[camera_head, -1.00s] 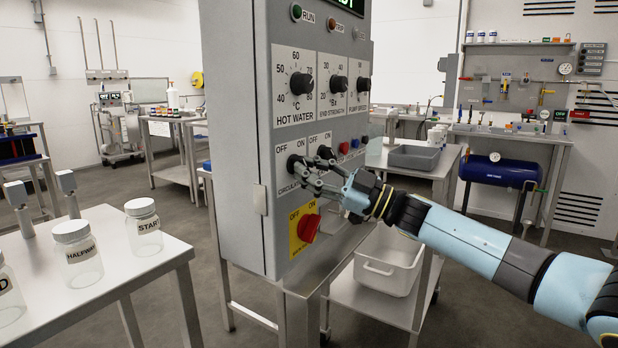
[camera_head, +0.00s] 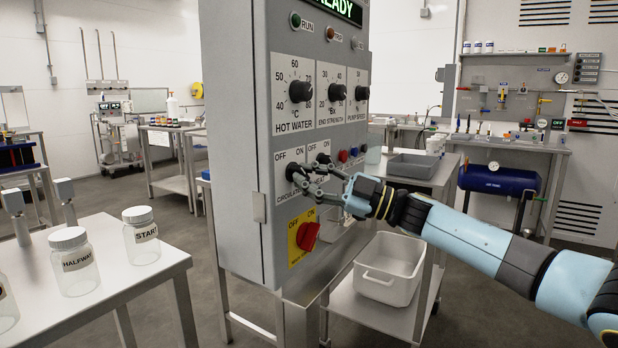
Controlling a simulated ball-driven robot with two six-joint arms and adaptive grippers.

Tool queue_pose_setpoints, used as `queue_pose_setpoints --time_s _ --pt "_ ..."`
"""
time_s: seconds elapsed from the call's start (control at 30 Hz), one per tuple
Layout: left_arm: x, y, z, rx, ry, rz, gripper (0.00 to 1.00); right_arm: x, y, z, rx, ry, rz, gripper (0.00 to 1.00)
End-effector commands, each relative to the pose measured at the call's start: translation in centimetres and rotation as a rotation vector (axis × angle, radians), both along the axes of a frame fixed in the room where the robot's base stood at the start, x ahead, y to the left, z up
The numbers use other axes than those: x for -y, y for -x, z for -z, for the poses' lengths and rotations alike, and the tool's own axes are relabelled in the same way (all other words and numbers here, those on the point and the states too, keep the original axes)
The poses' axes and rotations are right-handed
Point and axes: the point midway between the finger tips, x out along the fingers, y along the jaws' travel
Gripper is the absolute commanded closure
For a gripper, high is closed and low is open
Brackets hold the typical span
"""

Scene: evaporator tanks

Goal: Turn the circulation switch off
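The circulation switch (camera_head: 291,172) is a dark knob on the grey control cabinet's (camera_head: 228,120) front panel, at the left of the lower row, under OFF and ON labels. Its label below is partly covered. My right gripper (camera_head: 301,176) comes in from the right with its fingertips at this knob. The fingers overlap the knob, so I cannot tell whether they grip it or stand around it. The knob's pointing direction is hidden. My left gripper is not in view.
A red switch (camera_head: 308,236) on a yellow plate sits just below my gripper. The HOT WATER (camera_head: 301,88) and END STRENGTH (camera_head: 337,92) dials are above. The display (camera_head: 335,10) reads READY in part. A white tub (camera_head: 388,270) stands on a low shelf right of the cabinet.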

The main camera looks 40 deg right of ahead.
Motion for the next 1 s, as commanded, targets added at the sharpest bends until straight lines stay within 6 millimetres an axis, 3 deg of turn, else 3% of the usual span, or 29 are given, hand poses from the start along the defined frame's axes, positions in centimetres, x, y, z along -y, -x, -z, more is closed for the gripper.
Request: queue_pose_setpoints --time_s 0.03,0.13,0.47,1.0 --pt "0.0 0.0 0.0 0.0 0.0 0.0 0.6 0.0 0.0 0.1 -0.002 0.0 0.0 0.79" --pt "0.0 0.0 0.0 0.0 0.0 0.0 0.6 0.0 0.0 0.1 -0.001 -0.001 0.0 0.66" --pt "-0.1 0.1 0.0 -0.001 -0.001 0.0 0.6 0.3 0.3 0.1 -0.002 -0.001 0.0 0.65" --pt "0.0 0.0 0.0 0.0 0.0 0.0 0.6 6.4 7.9 2.9 -0.005 0.0 -0.001 0.65"
